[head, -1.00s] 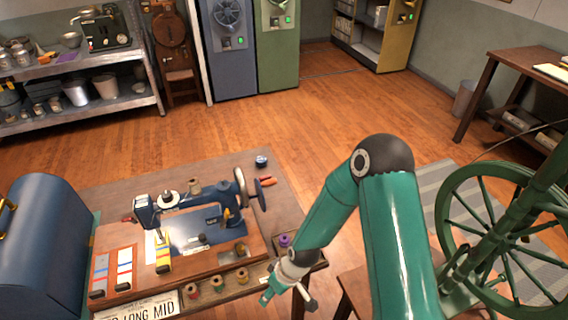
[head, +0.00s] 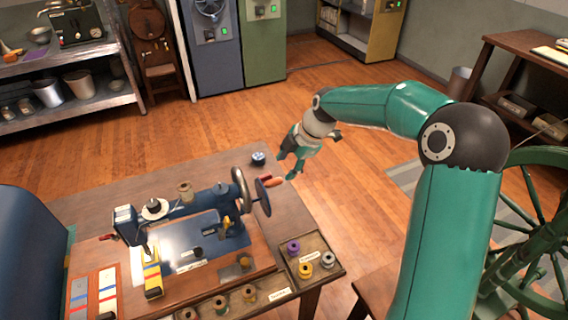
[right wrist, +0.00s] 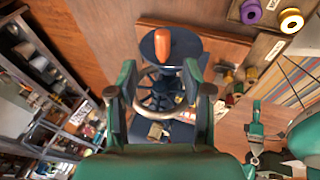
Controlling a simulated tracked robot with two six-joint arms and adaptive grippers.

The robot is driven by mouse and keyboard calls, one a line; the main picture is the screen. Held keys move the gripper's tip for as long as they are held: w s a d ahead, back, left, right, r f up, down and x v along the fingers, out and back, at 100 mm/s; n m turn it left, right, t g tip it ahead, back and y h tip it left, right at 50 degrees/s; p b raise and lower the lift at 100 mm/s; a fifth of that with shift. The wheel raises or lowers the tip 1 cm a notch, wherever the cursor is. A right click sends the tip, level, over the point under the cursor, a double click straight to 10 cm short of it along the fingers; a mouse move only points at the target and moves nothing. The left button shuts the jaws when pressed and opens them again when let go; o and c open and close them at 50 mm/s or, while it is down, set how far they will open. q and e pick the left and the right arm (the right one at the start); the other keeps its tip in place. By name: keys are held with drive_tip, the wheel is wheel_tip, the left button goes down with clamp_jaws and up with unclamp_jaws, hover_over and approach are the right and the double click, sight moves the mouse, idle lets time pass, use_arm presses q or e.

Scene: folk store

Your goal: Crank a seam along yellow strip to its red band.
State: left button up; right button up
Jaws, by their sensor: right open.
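The blue sewing machine (head: 205,205) stands on the wooden table with a dark handwheel and crank on its right side. The crank's orange handle (head: 273,182) also shows in the right wrist view (right wrist: 162,45). The yellow strip (head: 153,284), with coloured bands across it, lies under the needle end; I cannot tell the exact stitch position. My right gripper (head: 288,166) is open and empty, just above and right of the handle. In the right wrist view its fingers (right wrist: 160,95) frame the wheel, with the handle beyond them. A teal gripper at lower right (right wrist: 255,130) appears to be my left one.
A spool tray (head: 322,284) sits at the table's right edge. A blue case stands at left.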

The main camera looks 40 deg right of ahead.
sight(278, 179)
drive_tip(key=b+x, duration=0.2)
drive_tip(key=x, duration=0.5)
drive_tip(key=shift+d+f, duration=0.1)
drive_tip(key=shift+f, duration=0.15)
drive_tip(key=shift+r, duration=0.1)
drive_tip(key=shift+f+b, duration=0.2)
drive_tip(key=shift+b, duration=0.25)
drive_tip(key=c, duration=0.9)
